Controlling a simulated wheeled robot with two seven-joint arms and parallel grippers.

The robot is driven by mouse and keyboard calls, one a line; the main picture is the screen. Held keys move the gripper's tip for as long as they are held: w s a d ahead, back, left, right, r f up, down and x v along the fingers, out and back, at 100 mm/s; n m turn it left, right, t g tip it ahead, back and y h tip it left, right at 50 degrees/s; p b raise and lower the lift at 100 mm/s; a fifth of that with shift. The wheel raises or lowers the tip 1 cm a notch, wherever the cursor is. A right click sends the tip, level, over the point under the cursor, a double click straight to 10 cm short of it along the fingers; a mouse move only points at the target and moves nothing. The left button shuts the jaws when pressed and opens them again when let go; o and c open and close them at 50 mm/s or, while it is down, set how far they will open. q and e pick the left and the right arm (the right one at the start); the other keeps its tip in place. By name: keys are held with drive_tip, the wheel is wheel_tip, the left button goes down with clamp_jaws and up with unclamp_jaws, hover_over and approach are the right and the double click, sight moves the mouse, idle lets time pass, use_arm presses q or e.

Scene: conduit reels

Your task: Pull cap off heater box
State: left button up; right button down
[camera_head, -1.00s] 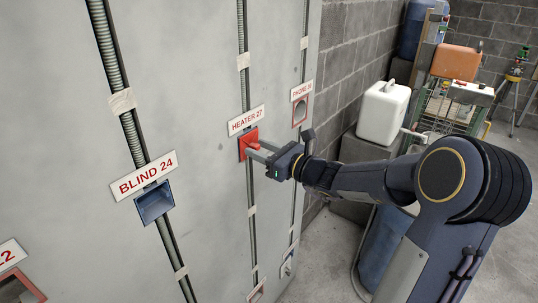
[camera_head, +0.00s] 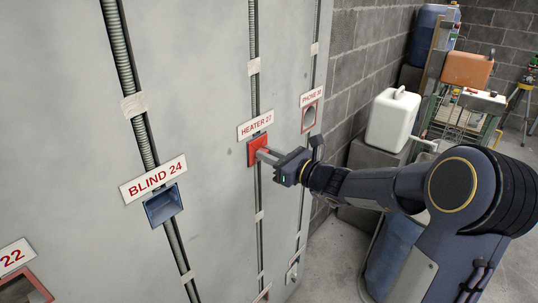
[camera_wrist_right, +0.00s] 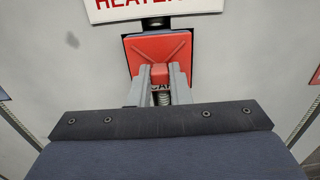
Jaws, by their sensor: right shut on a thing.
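The red cap (camera_head: 254,153) covers the heater box on the grey wall, under the sign HEATER 27 (camera_head: 255,125). In the right wrist view the cap (camera_wrist_right: 157,50) is a red square plate with a tab in its middle, and a dark edge of the box shows behind it. My right gripper (camera_head: 263,155) reaches the cap from the right. In the right wrist view its two fingers (camera_wrist_right: 160,80) are shut on the red tab, one on each side. The inside of the box is hidden. My left gripper is not in view.
An open blue box (camera_head: 162,206) sits under the BLIND 24 sign (camera_head: 153,179) to the left. A red-framed box (camera_head: 310,116) under the PHONE sign is to the right. A white canister (camera_head: 393,119) and a loaded cart (camera_head: 462,115) stand behind my right arm.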

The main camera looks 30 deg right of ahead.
drive_tip(key=shift+s, duration=0.1)
drive_tip(key=shift+s+d, duration=0.15)
drive_tip(key=shift+s, duration=0.1)
drive_tip(key=shift+s+d, duration=0.2)
drive_tip(key=shift+s, duration=0.25)
idle(0.4)
drive_tip(key=shift+s, duration=0.1)
drive_tip(key=shift+v, duration=2.5)
